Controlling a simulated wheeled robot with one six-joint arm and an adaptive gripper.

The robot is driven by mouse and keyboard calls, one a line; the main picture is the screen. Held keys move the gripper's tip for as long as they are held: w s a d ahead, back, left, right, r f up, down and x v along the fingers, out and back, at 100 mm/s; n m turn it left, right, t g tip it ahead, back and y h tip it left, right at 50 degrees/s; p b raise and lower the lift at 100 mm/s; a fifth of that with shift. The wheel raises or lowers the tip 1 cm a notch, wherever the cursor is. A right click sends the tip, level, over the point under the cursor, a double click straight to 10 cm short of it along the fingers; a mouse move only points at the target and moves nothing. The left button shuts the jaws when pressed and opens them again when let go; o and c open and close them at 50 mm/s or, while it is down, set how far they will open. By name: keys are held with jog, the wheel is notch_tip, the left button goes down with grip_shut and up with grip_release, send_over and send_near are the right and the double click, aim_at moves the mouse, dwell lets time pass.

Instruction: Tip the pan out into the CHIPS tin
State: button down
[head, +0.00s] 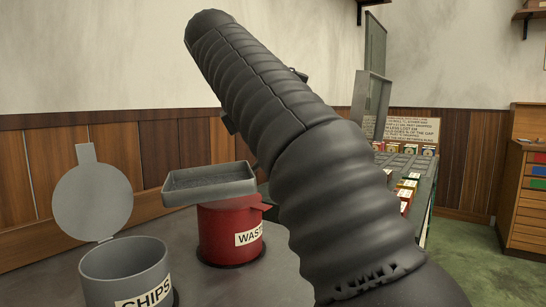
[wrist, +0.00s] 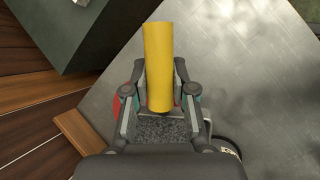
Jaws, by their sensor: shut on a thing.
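The pan (head: 208,191) is a shallow grey rectangular tray, roughly level in the head view, with dark grey material in it. In the picture it appears above and partly in front of the red WASTE tin (head: 222,228). The grey CHIPS tin (head: 122,277) stands front left with its round lid (head: 93,201) raised. In the wrist view my gripper (wrist: 160,80) is shut on the pan's yellow handle (wrist: 158,50). Speckled grey material shows in the pan (wrist: 162,130) below the jaws. My arm hides the gripper and handle in the head view.
The grey bench top (head: 185,275) has bare room around the tins. A type case (head: 410,170) with small boxes lies to the right, behind my arm. A sign (head: 412,130) stands at the back. A wooden drawer cabinet (head: 526,185) is far right.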

jog(key=shift+r, duration=0.1)
jog(key=s+a+r+t+h, duration=0.5)
jog(key=s+a+r, duration=0.3)
jog(key=r, duration=0.2)
jog(key=shift+r+h, duration=0.4)
dwell(2.9)
jog(key=shift+s+a+r+t+h, duration=0.3)
jog(key=shift+s+a+r+t, duration=0.1)
jog(key=shift+t, duration=0.1)
jog(key=shift+s+a+r, duration=0.1)
jog(key=shift+s+a, duration=0.05)
jog(key=shift+s, duration=0.05)
jog(key=shift+s+a+r+t+h, duration=0.3)
jog(key=shift+h, duration=0.1)
dwell(0.4)
jog(key=shift+s+a+r, duration=0.15)
jog(key=shift+s+a, duration=0.05)
